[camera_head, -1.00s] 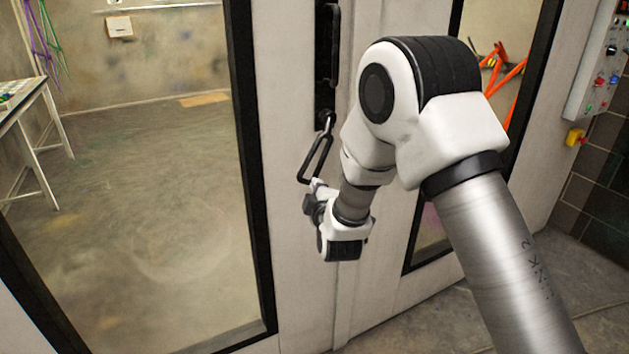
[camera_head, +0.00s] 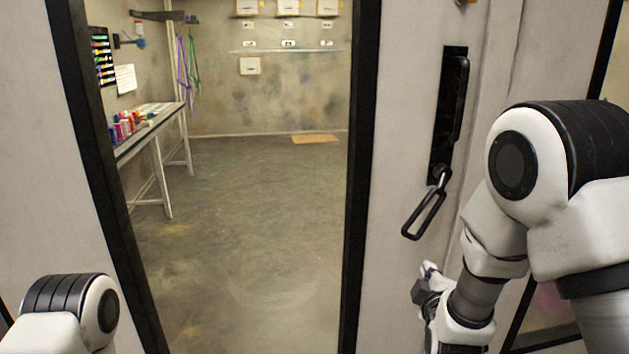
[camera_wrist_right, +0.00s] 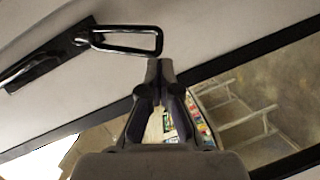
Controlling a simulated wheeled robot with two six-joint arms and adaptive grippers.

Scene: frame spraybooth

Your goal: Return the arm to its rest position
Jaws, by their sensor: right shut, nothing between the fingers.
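My right arm comes in from the right in the head view. Its gripper (camera_head: 428,272) is just below the black loop-shaped door handle (camera_head: 424,213), partly hidden by its own wrist. In the right wrist view the gripper's fingers (camera_wrist_right: 160,66) are together with nothing between them. The loop handle (camera_wrist_right: 128,40) is beyond the fingertips there, up and to the left, apart from them. Of my left arm only a white and black joint shows at the bottom left of the head view; its gripper is out of view.
The handle hangs from a black plate (camera_head: 440,150) on a pale door frame with a large dark-edged glass pane. Behind the glass are a bench (camera_head: 160,128) with coloured bottles, open floor (camera_head: 250,220) and a stained back wall (camera_head: 290,95). The door surface is close to the gripper.

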